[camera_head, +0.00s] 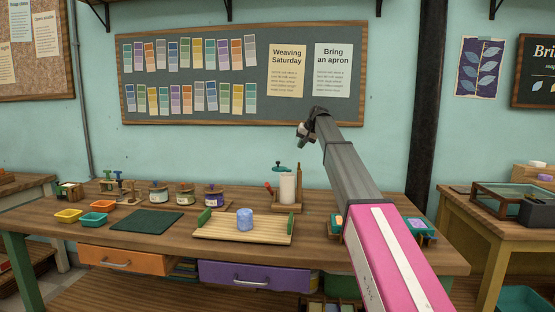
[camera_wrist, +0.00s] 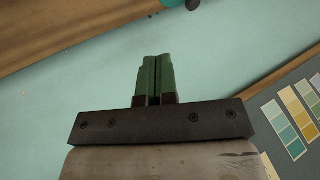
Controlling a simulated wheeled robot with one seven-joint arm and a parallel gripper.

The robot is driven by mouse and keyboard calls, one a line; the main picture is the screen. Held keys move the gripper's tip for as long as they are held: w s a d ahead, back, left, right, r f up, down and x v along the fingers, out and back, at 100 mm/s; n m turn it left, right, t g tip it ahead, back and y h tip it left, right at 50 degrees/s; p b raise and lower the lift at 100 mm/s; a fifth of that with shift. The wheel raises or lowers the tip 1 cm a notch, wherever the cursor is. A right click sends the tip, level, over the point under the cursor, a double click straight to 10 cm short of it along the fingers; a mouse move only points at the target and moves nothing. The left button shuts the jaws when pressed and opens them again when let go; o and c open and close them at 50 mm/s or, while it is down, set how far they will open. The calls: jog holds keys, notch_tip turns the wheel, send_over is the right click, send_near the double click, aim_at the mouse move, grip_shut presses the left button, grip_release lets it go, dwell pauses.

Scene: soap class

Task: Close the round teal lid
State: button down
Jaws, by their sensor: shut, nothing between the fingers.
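A small teal round piece (camera_head: 279,168), which looks like the round teal lid, shows above a pale upright cylinder (camera_head: 287,188) on a wooden stand at the back of the bench. How it is joined to the stand is too small to tell. A teal round shape (camera_wrist: 172,2) is cut off at the top edge of the wrist view, with a dark knob beside it. My gripper (camera_head: 303,132) is raised in front of the wall, above and a little right of the stand, apart from it. In the wrist view its green fingers (camera_wrist: 156,78) are together and empty.
A slatted board (camera_head: 215,229) with a blue cylinder (camera_head: 245,218) lies in front of the stand. Several jars (camera_head: 185,193) stand to its left, and a teal-trimmed box (camera_head: 420,229) to the right. A board with colour cards (camera_head: 190,105) hangs behind my arm.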

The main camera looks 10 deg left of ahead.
send_over(284, 168)
jog(key=d, duration=0.4)
notch_tip(284, 168, down, 8)
jog(key=shift+w+a+f, duration=0.1)
jog(key=shift+a+f, duration=0.05)
jog(key=shift+a, duration=0.5)
jog(key=shift+w+a+f, duration=0.15)
jog(key=shift+a, duration=0.5)
jog(key=shift+w+a+f, duration=0.1)
jog(key=shift+a+f, duration=0.05)
jog(key=shift+a, duration=0.5)
